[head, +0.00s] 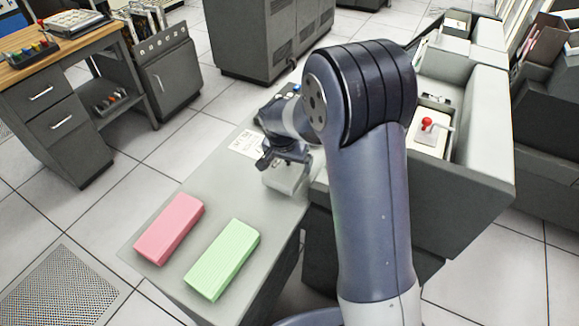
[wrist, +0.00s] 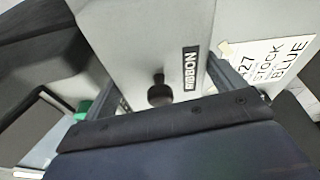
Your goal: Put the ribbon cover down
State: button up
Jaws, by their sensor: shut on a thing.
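The ribbon cover (wrist: 145,35) is a light grey piece with a black "RIBBON" label and a dark round knob (wrist: 160,90). It fills the middle of the wrist view between the fingers of my gripper (wrist: 168,88), which is shut on it. In the head view my gripper (head: 287,155) points down over the far right part of the grey desk top (head: 215,178). The cover (head: 287,180) shows below it as a pale block, partly hidden by the gripper and arm. I cannot tell whether it touches the desk.
A pink card block (head: 170,229) and a green card block (head: 222,260) lie at the desk's near end. A printed white sheet (head: 246,143) lies beside my gripper. A grey machine (head: 465,160) with a red-knobbed lever (head: 427,124) stands right. Bare desk lies between blocks and gripper.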

aim_at(288, 165)
jog(key=shift+f, duration=1.4)
jog(key=shift+f, duration=0.15)
jog(key=o, duration=0.9)
jog(key=shift+c, duration=0.2)
jog(key=v, duration=1.2)
jog(key=shift+r+p, duration=0.2)
jog(key=shift+p, duration=0.1)
